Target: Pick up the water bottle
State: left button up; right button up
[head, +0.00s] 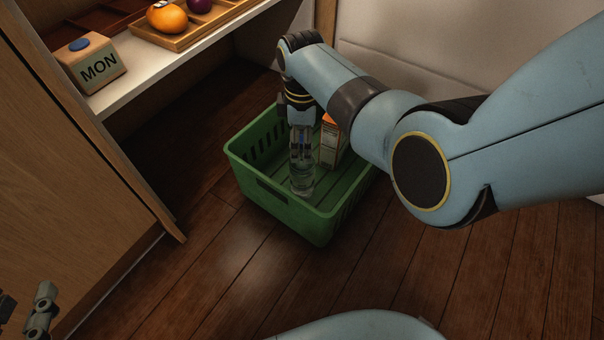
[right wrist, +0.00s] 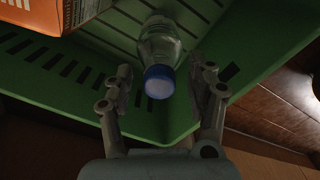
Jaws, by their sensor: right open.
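The water bottle (right wrist: 160,48) is clear with a blue cap and stands inside the green crate. In the head view the bottle (head: 302,182) shows below my right gripper, near the crate's front wall. My right gripper (head: 301,150) reaches down into the crate from above. In the right wrist view the right gripper (right wrist: 162,95) is open, with one finger on each side of the blue cap and gaps between. Part of my left gripper (head: 40,310) shows at the lower left corner of the head view, and its jaws are unclear.
The green crate (head: 285,205) stands on the wood floor and also holds an orange and white carton (head: 329,145) beside the bottle. A white shelf (head: 150,75) at the upper left bears a MON block (head: 92,63) and a wooden tray (head: 180,40) with fruit. Floor in front is clear.

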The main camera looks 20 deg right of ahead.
grip_shut()
dwell(0.5)
